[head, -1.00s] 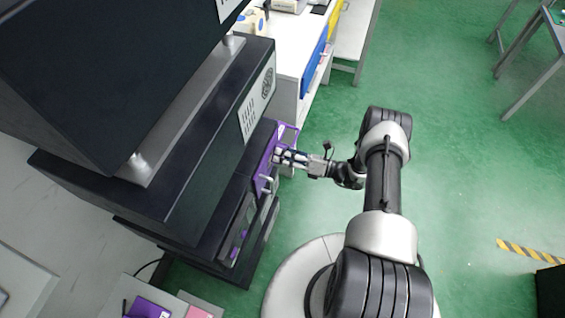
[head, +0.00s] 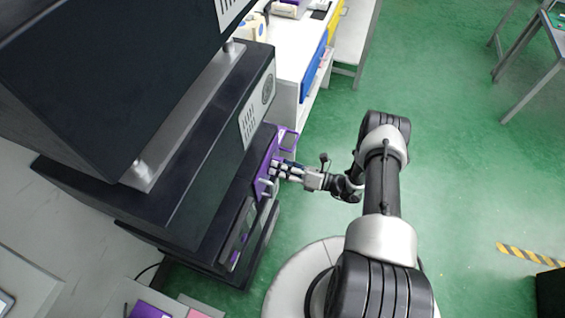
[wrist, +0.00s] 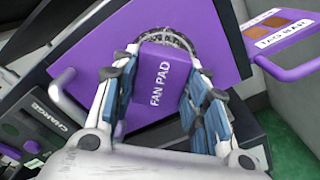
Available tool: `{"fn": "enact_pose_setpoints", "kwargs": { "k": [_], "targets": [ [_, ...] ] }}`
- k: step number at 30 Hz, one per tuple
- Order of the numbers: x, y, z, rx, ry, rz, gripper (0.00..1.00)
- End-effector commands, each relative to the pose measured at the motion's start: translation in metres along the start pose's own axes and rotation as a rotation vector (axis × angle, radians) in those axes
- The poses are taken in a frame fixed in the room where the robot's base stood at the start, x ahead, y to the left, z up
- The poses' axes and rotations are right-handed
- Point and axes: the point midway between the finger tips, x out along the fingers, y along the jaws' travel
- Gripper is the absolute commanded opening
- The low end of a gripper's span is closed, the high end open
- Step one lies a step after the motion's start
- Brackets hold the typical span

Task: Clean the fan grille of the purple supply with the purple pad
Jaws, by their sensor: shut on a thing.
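The round fan grille (wrist: 178,37) shows as a whitish, speckled ring at the top of that front. My gripper (head: 277,168) is shut on the purple pad (wrist: 160,82), labelled FAN PAD, and holds it between both fingers. The pad covers the lower part of the grille in this view. I cannot tell whether its far face touches the grille.
A dark panel marked CHANGE (wrist: 45,118) lies at lower left. Black rack units (head: 190,150) overhang the supply. Green floor (head: 470,190) is open to the right.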

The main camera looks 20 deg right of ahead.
Motion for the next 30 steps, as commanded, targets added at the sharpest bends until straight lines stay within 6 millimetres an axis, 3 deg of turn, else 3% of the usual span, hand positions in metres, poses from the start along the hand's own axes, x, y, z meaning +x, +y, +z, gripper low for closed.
{"fn": "enact_pose_setpoints", "kwargs": {
  "k": [9, 19, 30],
  "targets": [
    [0.000, 0.022, -0.021, 0.004, 0.005, 0.005, 0.22],
    [-0.003, 0.029, -0.019, 0.002, 0.003, 0.004, 0.22],
    [-0.001, 0.008, -0.001, -0.001, 0.003, 0.002, 0.22]
  ]
}}
